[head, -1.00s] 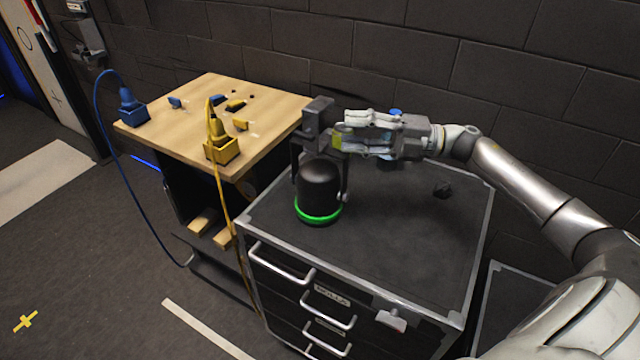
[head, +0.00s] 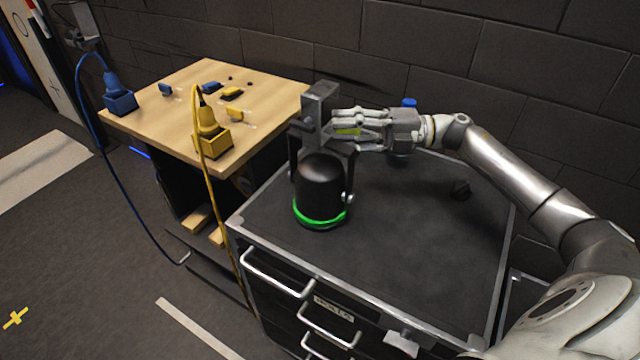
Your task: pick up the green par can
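The par can (head: 321,188) is a black cylinder with a green ring around its lower rim. It stands on the dark top of the drawer cabinet (head: 420,235), near its left back part. A dark yoke with a block-shaped clamp (head: 318,103) rises over the can. My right gripper (head: 338,128) comes in from the right at the clamp, above the can. Its fingers reach the clamp and appear closed around it, though the far finger is partly hidden. My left gripper is not in view.
A wooden table (head: 165,135) stands left of the cabinet, with a blue plug (head: 119,98), a yellow plug (head: 208,135) and small blocks. Their cables hang to the floor. A brick wall (head: 420,40) is behind.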

